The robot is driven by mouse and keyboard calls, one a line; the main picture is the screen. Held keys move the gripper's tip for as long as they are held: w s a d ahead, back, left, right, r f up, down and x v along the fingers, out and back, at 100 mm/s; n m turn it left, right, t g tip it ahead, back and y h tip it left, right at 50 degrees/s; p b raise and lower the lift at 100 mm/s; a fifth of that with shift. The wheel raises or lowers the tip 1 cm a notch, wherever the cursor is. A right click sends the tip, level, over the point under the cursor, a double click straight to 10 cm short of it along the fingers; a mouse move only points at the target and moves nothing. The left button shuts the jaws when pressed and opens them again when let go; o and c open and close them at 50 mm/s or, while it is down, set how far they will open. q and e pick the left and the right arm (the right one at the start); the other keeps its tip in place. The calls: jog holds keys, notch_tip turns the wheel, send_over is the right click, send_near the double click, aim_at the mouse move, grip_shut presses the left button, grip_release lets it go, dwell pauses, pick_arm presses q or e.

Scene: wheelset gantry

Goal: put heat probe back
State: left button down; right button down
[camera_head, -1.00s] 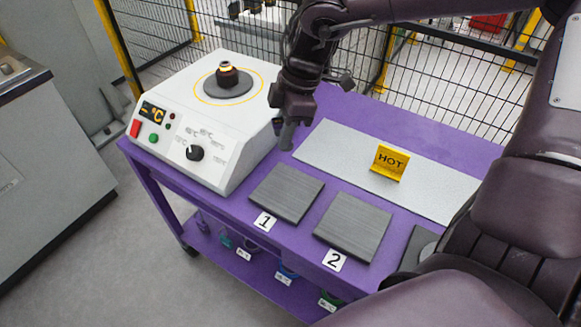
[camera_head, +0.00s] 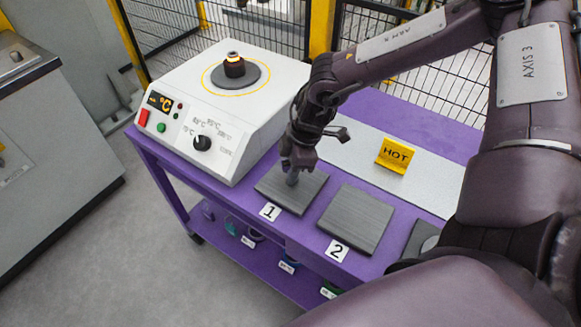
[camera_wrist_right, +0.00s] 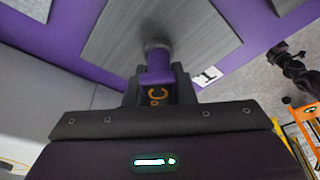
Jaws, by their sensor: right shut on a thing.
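My right gripper (camera_head: 297,166) is shut on the heat probe and points down over the plate marked 1 (camera_head: 312,188). The probe's grey tip (camera_head: 292,178) shows below the fingers, at the plate. In the right wrist view the probe (camera_wrist_right: 158,72) has a purple body with an orange °C mark and a grey round end against the grey plate. I cannot tell if the end touches the plate. A dark jointed shape (camera_wrist_right: 293,70) at the right of that view may be my left arm; its jaws are unclear.
A white heater box (camera_head: 215,112) with a dark ringed part on top stands left of the gripper. Plate 2 (camera_head: 356,220) lies to the right. A yellow HOT sign (camera_head: 396,155) stands on a light strip behind. The purple cart (camera_head: 262,228) has bins below.

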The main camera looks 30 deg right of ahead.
jog(key=shift+f+b, duration=0.1)
jog(key=shift+b, duration=0.2)
jog(key=c, duration=1.2)
grip_release()
jog(key=shift+r+p, duration=0.25)
jog(key=shift+p, duration=0.1)
jog(key=shift+r, duration=0.3)
jog(key=v, duration=1.1)
jog(key=shift+b, duration=0.35)
jog(key=shift+s, duration=0.15)
